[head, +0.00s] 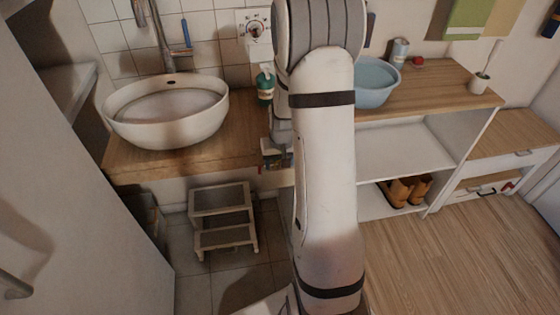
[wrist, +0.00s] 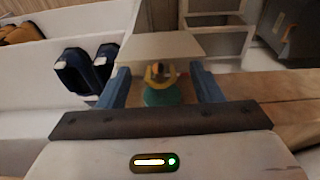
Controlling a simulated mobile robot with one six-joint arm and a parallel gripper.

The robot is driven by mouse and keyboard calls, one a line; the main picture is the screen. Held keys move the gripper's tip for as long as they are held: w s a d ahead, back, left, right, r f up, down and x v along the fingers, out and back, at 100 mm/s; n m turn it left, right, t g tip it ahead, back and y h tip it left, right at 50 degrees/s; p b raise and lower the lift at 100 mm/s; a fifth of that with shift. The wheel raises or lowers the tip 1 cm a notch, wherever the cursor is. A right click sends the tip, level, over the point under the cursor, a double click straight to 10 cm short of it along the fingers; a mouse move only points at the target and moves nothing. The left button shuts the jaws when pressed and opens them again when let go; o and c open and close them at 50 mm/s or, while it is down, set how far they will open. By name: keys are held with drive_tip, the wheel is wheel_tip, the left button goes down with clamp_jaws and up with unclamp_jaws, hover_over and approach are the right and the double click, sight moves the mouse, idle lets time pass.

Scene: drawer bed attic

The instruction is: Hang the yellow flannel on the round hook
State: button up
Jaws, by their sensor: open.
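My gripper (wrist: 160,90) is open, with its two blue fingers apart in the wrist view. A small yellow piece (wrist: 160,74) above a round teal shape (wrist: 162,95) shows between the fingers. I cannot tell what they are, or whether they touch the fingers. I cannot make out the yellow flannel for certain. A tan-yellow patch (head: 505,17) shows beside a green towel (head: 468,18) at the upper right of the head view. A white wall plate (head: 253,24) with a round mark is above the counter; I cannot confirm the round hook. My arm hides much of the middle.
A white basin (head: 166,110) stands on the wooden counter (head: 150,155), with a green bottle (head: 265,88) to its right. A blue bowl (head: 375,82) is right of my arm. A step stool (head: 222,216) stands below. Orange boots (head: 405,190) are on the low shelf. Right floor is clear.

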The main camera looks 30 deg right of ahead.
drive_tip(key=r, duration=0.2)
drive_tip(key=s+r, duration=0.1)
drive_tip(key=r, duration=0.2)
drive_tip(key=r+p, duration=0.1)
drive_tip(key=r, duration=0.1)
drive_tip(key=shift+s+a+r, duration=0.2)
drive_tip(key=shift+r, duration=0.2)
drive_tip(key=s+a+r+n+p, duration=0.1)
drive_tip(key=s+a+r+p, duration=0.3)
drive_tip(key=s+a+r, duration=0.3)
drive_tip(key=s+a+r+n+p, duration=0.2)
drive_tip(key=s+a+r+p, duration=0.2)
drive_tip(key=s+a+r, duration=0.3)
drive_tip(key=s+r, duration=0.5)
drive_tip(key=r, duration=0.3)
drive_tip(key=shift+y, duration=0.3)
